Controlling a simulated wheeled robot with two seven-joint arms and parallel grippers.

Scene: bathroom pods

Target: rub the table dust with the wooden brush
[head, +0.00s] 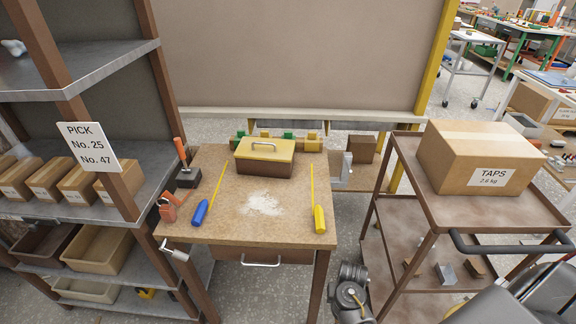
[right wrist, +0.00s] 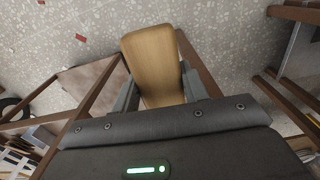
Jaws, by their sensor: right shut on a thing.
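White dust (head: 263,204) lies in a patch on the middle of the brown worktable (head: 225,228). In the right wrist view, my right gripper (right wrist: 160,88) is shut on the wooden brush (right wrist: 150,52), whose pale, rounded wooden body sticks out beyond the fingers. The view shows floor around it, away from the tabletop. Any bristles are hidden. The brush and right gripper do not show in the head view. My left gripper is not in view.
A yellow-lidded toolbox (head: 264,157) stands behind the dust. A shelf rack (head: 95,68) flanks the table left; a trolley (head: 408,157) with a TAPS box (head: 490,155) stands right.

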